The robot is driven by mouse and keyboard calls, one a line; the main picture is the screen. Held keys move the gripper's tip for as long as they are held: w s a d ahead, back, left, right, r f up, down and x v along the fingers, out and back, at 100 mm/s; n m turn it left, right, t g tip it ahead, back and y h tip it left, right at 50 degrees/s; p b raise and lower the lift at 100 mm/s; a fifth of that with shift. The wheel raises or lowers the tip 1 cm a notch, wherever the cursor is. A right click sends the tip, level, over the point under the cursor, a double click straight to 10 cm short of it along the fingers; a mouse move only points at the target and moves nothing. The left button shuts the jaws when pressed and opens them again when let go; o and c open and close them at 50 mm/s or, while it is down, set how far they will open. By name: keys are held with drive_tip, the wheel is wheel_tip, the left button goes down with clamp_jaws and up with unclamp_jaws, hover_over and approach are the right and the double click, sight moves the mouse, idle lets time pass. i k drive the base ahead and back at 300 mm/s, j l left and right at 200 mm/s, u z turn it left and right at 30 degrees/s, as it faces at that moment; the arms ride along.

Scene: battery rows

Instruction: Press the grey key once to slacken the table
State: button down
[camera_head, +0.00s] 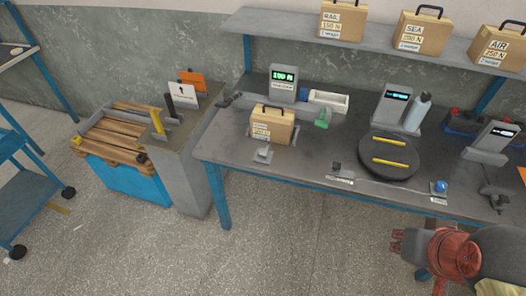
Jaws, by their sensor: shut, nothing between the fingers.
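A small dark grey key (336,167) stands on the bench near its front edge, with a white label before it. A round black turntable (365,168) with two yellow bars on top lies to the right of the key. A blue round-topped key (440,186) stands to the right of the turntable. My gripper (396,242) is at the lower right, in front of the bench edge and apart from both keys. It is shut and empty.
A tan case (271,124) stands on the bench left of the keys, before a lit green display (284,78). A bottle (417,112) and display (391,103) stand behind the turntable. A blue-legged bench (290,158) edge runs before my gripper. The floor (270,250) is clear.

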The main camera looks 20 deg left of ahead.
sight(263, 153)
drive_tip(key=j, duration=2)
drive_tip(key=k, duration=0.05)
